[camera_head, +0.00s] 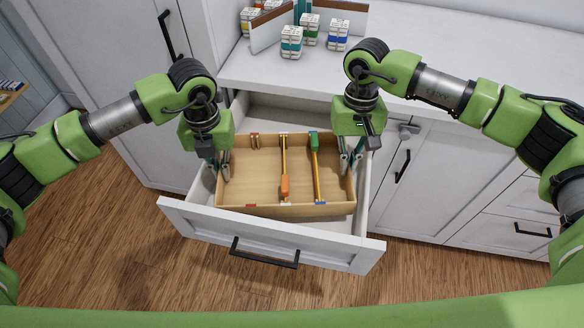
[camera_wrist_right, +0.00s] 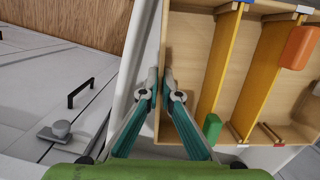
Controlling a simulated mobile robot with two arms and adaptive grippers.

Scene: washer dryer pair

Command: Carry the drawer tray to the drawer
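The drawer tray (camera_head: 240,208) is a light wooden open box with two yellow dividers. It lies level inside the pulled-out white drawer (camera_head: 270,240); whether it touches the drawer floor cannot be told. My left gripper (camera_head: 220,170) points down at the tray's left wall, one finger on each side, apparently shut on it. My right gripper (camera_head: 350,168) does the same at the right wall. In the right wrist view, the right gripper's fingertips (camera_wrist_right: 159,88) pinch the tray wall closely from both sides.
The white countertop (camera_head: 420,40) behind holds several small white blocks with coloured bands (camera_head: 291,42) and a wooden-sided rack. A round knob (camera_head: 408,131) and a dark handle (camera_head: 402,166) are on the cabinet to the right. Wooden floor lies open in front of the drawer.

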